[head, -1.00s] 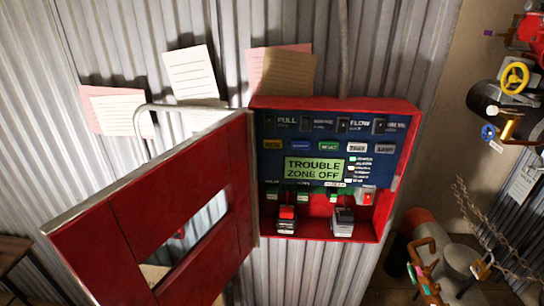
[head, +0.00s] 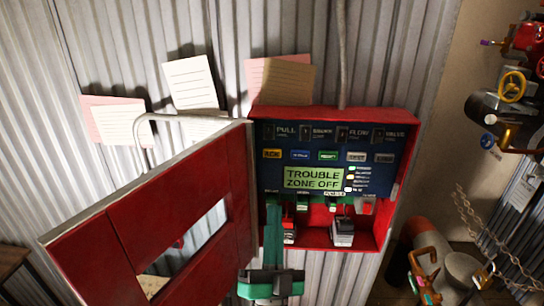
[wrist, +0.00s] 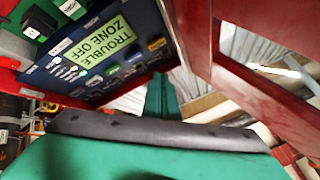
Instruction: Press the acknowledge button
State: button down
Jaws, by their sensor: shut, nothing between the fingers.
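The open red box holds a dark blue control panel (head: 335,135) with a lit green screen (head: 313,178) reading TROUBLE ZONE OFF. A row of coloured buttons runs above the screen. The yellow button (head: 271,153) at the row's left end seems to be labelled ACK; the print is small. In the wrist view the panel is turned over, and the yellow button (wrist: 157,44) is nearest the fingers. My green gripper (head: 273,205) is shut and empty, pointing up at the box's left side. Its tip appears below the yellow button; I cannot tell the gap in depth.
The red box door (head: 175,225) stands open on the left, close beside my gripper. Batteries (head: 343,230) sit in the box's bottom. Paper notes (head: 192,82) hang on the corrugated wall. Pipes and valves with a yellow handwheel (head: 512,87) stand at the right.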

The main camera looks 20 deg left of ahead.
aim_at(272, 153)
notch_tip(272, 153, up, 6)
jog(key=a+y, duration=0.1)
jog(key=y, duration=0.1)
jog(key=shift+w+a+r+t, duration=0.15)
jog(key=shift+w+a+t, duration=0.15)
jog(key=shift+w+a, duration=0.1)
jog(key=shift+w+a, duration=0.3)
jog(key=shift+w, duration=1.1)
jog(key=shift+w+a, duration=0.35)
jog(key=shift+w, duration=1.1)
jog(key=shift+w+a, duration=0.3)
jog(key=shift+w, duration=1.1)
jog(key=shift+w, duration=0.15)
jog(key=shift+w, duration=0.25)
jog(key=shift+w+a, duration=0.2)
jog(key=shift+w, duration=0.3)
jog(key=shift+s, duration=0.1)
jog(key=shift+s+d, duration=0.2)
jog(key=shift+s, duration=0.6)
